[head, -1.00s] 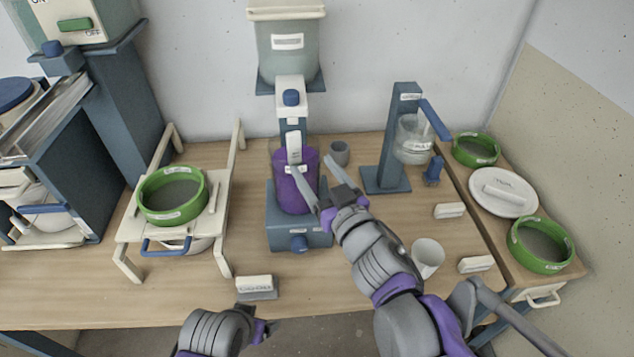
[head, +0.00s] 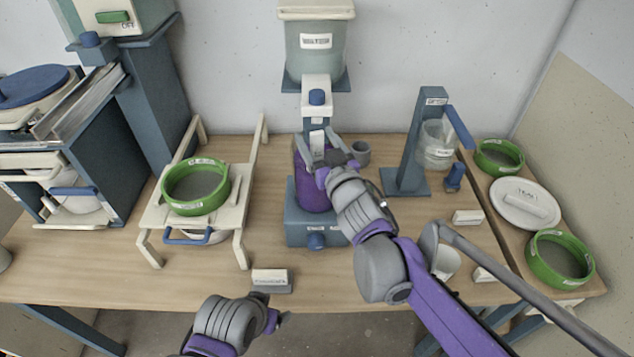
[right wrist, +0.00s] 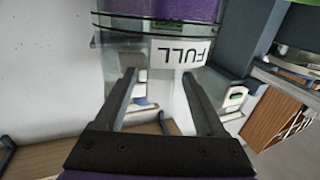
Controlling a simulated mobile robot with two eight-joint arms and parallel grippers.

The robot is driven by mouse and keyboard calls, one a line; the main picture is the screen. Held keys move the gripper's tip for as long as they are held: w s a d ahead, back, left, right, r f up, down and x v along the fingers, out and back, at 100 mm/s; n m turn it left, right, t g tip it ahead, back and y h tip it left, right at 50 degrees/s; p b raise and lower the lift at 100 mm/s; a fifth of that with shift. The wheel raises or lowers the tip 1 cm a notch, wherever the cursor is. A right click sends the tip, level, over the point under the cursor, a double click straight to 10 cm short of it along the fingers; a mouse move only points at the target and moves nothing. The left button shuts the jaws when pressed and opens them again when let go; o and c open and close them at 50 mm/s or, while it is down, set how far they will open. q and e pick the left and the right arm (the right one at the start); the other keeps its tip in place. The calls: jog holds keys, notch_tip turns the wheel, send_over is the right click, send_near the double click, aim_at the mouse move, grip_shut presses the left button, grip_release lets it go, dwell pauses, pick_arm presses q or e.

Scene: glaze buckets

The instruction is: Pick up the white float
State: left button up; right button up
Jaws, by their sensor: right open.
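A small white labelled piece (head: 316,139), which looks like the white float, stands upright at the mouth of the purple bucket (head: 313,190) in the head view. My right gripper (head: 321,150) is open, with its fingers around or just in front of this piece; I cannot tell whether they touch it. In the right wrist view the open fingers (right wrist: 157,76) point at a clear wall with a white FULL label (right wrist: 180,53), upside down, and purple above it. My left gripper (head: 278,319) is low at the table's front edge, its jaws unclear.
A clear tank (head: 316,52) with a spout hangs over the purple bucket, which sits on a blue base (head: 310,230). A cream rack with a green sieve (head: 195,187) stands to the left. A blue stand (head: 410,170) with a clear jar is to the right.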

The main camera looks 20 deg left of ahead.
grip_shut()
dwell(1.4)
